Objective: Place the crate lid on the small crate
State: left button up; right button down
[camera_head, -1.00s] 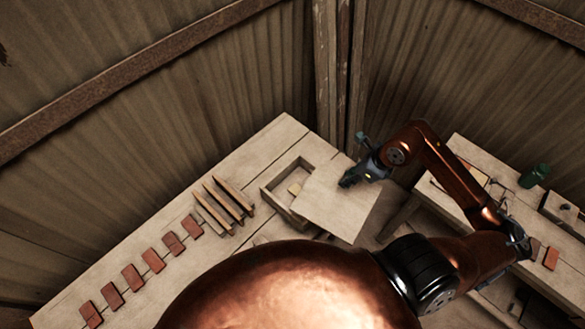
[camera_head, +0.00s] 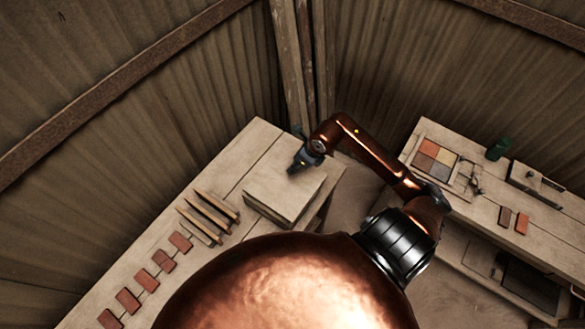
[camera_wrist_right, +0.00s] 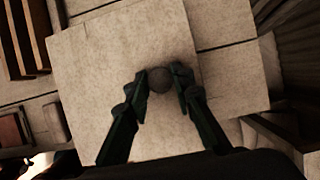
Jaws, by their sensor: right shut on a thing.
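The crate lid (camera_head: 270,187) is a flat pale wooden square, lying over the small crate (camera_head: 277,213) on the left bench. The crate's front wall shows below the lid, and its inside is hidden. I cannot tell whether the lid touches the rim all round. My right gripper (camera_head: 293,170) is above the lid, shut on its round dark knob. The right wrist view shows the knob (camera_wrist_right: 159,79) between the fingertips (camera_wrist_right: 160,84) and the lid (camera_wrist_right: 100,70) around it. My left gripper is in neither view.
Several wooden tools (camera_head: 208,216) lie left of the crate, with a row of reddish tiles (camera_head: 163,260) in front. A right bench holds a tile frame (camera_head: 434,160), a green jar (camera_head: 498,149) and loose tiles (camera_head: 513,220). Corrugated walls meet behind the benches.

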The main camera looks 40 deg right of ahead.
jog(key=shift+w+a+f, duration=0.2)
jog(key=shift+w+f, duration=0.2)
jog(key=shift+f, duration=0.1)
jog(key=f, duration=0.1)
jog(key=f+p, duration=0.1)
jog(key=f, duration=0.1)
jog(key=shift+w+a, duration=0.1)
jog(key=shift+w, duration=0.1)
jog(key=shift+f, duration=0.3)
jog(key=c, duration=1.7)
grip_release()
jog(key=shift+o, duration=0.2)
jog(key=shift+r, duration=0.1)
jog(key=b+v, duration=0.2)
jog(key=v, duration=1)
